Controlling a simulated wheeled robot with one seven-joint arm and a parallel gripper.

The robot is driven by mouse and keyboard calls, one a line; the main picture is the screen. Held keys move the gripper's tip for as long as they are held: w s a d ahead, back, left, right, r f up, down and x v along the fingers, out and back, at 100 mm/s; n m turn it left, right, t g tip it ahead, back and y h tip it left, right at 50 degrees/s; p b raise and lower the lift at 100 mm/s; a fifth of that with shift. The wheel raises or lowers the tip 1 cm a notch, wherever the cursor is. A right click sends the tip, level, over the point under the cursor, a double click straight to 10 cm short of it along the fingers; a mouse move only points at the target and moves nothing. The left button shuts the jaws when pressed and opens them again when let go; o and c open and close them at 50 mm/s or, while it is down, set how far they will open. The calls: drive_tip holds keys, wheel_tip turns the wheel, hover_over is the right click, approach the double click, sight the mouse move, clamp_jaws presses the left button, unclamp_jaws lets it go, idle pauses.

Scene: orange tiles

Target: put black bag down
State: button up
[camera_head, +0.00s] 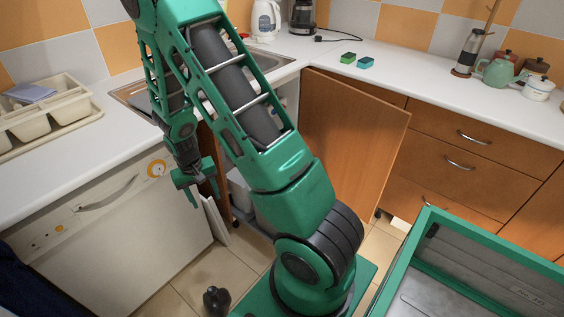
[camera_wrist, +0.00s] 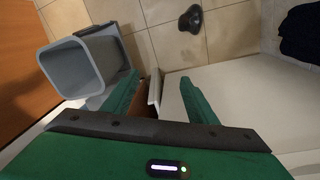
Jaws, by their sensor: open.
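A small black lumpy object, which looks like the black bag (camera_head: 216,300), lies on the floor tiles at the bottom of the head view. It also shows in the wrist view (camera_wrist: 190,19), at the top, beyond my fingertips and apart from them. My gripper (camera_head: 190,183) hangs in front of the dishwasher and the open cabinet, above the floor. In the wrist view my gripper's fingers (camera_wrist: 158,92) are spread with nothing held between them.
A grey bin (camera_wrist: 70,68) stands open at the cabinet, left of my fingers in the wrist view. The cabinet door (camera_head: 350,140) is swung open. A white dishwasher (camera_head: 115,230) stands at left. Dark cloth (camera_wrist: 301,32) lies at the wrist view's right. Floor near the black object is clear.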

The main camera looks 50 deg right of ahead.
drive_tip(key=s+d+r+m, duration=0.1)
drive_tip(key=s+d+r, duration=0.2)
drive_tip(key=s+r, duration=0.75)
drive_tip(key=s+d+r, duration=0.3)
drive_tip(key=s+r, duration=0.5)
drive_tip(key=r, duration=0.5)
drive_tip(key=s+r+y, duration=0.1)
drive_tip(key=s+r, duration=0.3)
drive_tip(key=s, duration=0.7)
drive_tip(key=shift+m, duration=0.3)
drive_tip(key=shift+a, duration=0.1)
drive_tip(key=shift+w, duration=0.1)
